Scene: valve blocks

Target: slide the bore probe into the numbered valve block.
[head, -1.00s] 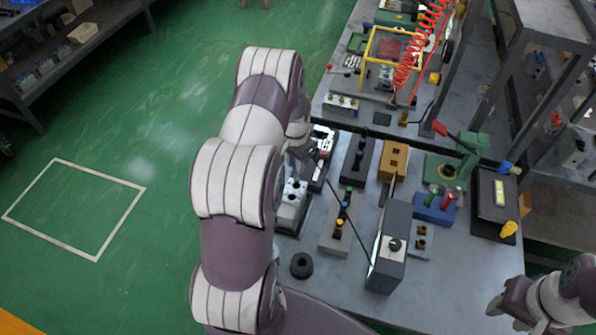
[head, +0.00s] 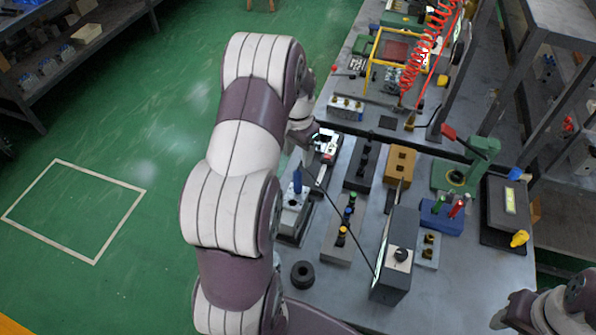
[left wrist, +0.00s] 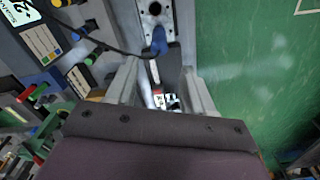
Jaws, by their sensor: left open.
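The bore probe shows as a blue handle (head: 297,183) at the grey valve block (head: 289,221), left of the bench's middle. The handle looks upright in the head view; how far its tip is in a bore I cannot tell. The left wrist view shows the blue handle (left wrist: 159,40) beside a dark round bore in the pale block face (left wrist: 154,12). My left gripper (left wrist: 162,70) is open and empty, its fingers pointing toward the handle, which lies beyond the fingertips. My right gripper (head: 508,312) is at the lower right, apart from everything; its jaws are unclear.
A thin black cable runs to the box with a knob (head: 397,262). A block with coloured knobs (head: 343,228), a dark block (head: 361,165) and an orange block (head: 399,165) stand close by. A black ring (head: 302,274) lies in front. The lower right bench is clear.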

